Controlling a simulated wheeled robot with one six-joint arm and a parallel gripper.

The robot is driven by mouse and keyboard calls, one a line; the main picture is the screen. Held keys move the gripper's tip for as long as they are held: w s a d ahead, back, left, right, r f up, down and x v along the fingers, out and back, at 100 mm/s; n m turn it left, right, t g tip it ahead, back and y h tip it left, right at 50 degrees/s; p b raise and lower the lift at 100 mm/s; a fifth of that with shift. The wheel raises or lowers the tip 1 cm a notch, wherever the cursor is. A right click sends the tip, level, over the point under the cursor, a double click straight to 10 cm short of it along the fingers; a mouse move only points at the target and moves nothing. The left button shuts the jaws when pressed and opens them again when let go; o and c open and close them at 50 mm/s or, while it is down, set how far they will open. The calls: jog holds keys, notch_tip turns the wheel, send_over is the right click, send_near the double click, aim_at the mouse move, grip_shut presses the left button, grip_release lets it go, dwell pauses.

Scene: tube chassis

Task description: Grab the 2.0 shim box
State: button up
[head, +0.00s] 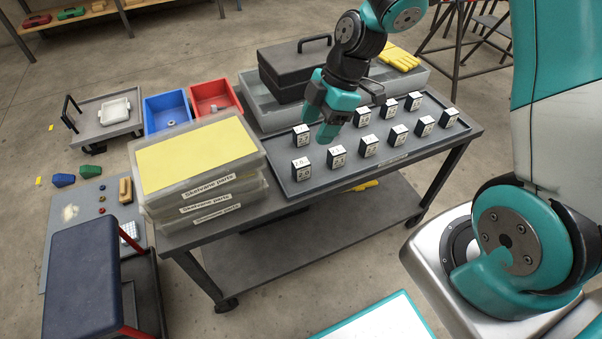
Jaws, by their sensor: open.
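Small dark shim boxes with white labels stand in two rows on a grey tray (428,136) on the work table. The front-left box (300,169) has a label that seems to read 2.0; the print is tiny. Its neighbour to the right (337,157) seems to carry another number. My gripper (320,123) is open and empty, pointing down over the left part of the tray. It is up and to the right of the front-left box, apart from it. It hangs just right of the back-left box (301,136) and may hide part of the back row.
Stacked lidded bins (197,155) stand left of the tray. A dark toolbox (292,70) is behind the gripper. Blue (167,111) and red (212,97) bins and yellow gloves (399,59) lie around the back. A padded stool (80,277) is at lower left.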

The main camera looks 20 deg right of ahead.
aim_at(301, 162)
jog(key=b+x, duration=0.1)
jog(key=x, duration=0.6)
jog(key=shift+f, duration=0.1)
jog(key=x, duration=0.2)
jog(key=b+x, duration=0.1)
jog(key=x, duration=0.2)
jog(key=shift+d+f, duration=0.2)
jog(key=shift+f, duration=0.05)
jog(key=c, duration=1)
jog(key=shift+r, duration=0.15)
